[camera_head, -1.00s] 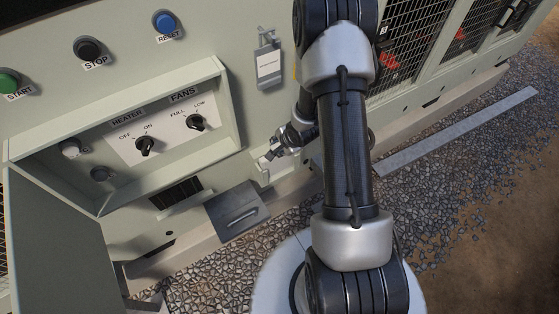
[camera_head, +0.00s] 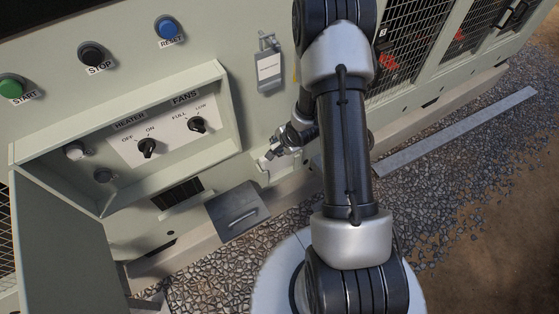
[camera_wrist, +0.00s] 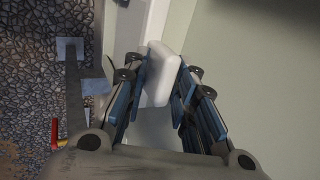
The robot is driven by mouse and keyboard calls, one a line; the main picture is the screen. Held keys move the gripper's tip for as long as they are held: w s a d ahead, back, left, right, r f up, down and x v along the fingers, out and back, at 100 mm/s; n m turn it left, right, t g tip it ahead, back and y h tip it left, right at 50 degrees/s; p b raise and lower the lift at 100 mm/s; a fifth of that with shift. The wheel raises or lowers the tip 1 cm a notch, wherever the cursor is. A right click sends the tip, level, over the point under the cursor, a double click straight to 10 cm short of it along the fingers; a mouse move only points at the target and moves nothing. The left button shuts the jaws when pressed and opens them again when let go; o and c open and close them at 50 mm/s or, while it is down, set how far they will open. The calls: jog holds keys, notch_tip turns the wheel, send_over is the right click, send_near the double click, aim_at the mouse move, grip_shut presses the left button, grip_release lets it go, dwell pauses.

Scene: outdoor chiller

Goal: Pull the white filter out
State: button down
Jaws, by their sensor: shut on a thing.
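In the wrist view, a white block-like piece (camera_wrist: 160,72), which looks like the filter or its handle, sits between the blue-padded fingers of my gripper (camera_wrist: 158,88). The fingers are shut on its two sides. In the head view, my gripper (camera_head: 274,153) is low on the front of the pale chiller cabinet (camera_head: 255,120), left of my arm. A small pale part (camera_head: 264,168) shows just below the fingers there. How far the white piece reaches into the cabinet is hidden.
Left of the gripper, a grey panel with a handle (camera_head: 238,210) stands out below a dark slotted opening (camera_head: 178,194). A control box with knobs (camera_head: 165,135) is above it. Gravel (camera_head: 440,170) lies to the right.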

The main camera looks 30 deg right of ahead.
jog(key=shift+w+d+r, duration=0.1)
jog(key=shift+w+r, duration=0.2)
jog(key=shift+r, duration=0.05)
notch_tip(320, 180, up, 12)
jog(key=p, duration=1.3)
jog(key=shift+r, duration=0.1)
jog(key=c, duration=1.9)
grip_release()
jog(key=shift+s, duration=0.15)
grip_shut()
